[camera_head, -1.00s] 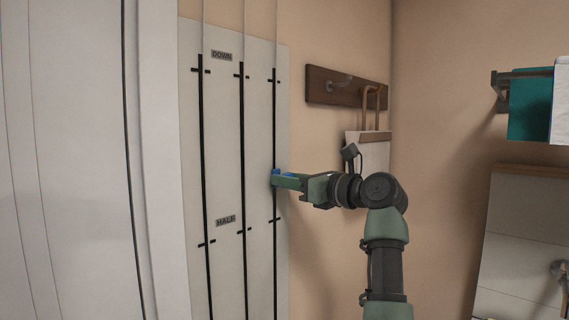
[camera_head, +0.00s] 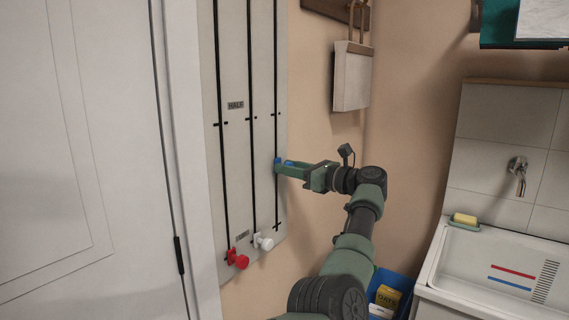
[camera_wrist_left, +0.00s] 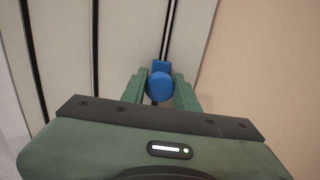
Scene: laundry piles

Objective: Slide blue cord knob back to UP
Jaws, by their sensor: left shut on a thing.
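The blue cord knob (camera_head: 279,164) is on the rightmost black track of the white wall panel (camera_head: 265,200). It sits below the HALF label (camera_head: 236,105) and above the lower tick of that track. My left gripper (camera_head: 283,167) reaches it from the right and is shut on it. In the left wrist view the round blue knob (camera_wrist_left: 160,86) lies between the two green fingers, in front of the dark track. My right gripper is not in view.
A red knob (camera_head: 237,259) and a white knob (camera_head: 263,242) sit at the bottom of the other two tracks, beside a small label too blurred to read. A sink (camera_head: 440,255) and a blue bin (camera_head: 389,279) stand right. A white door (camera_head: 80,160) is left.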

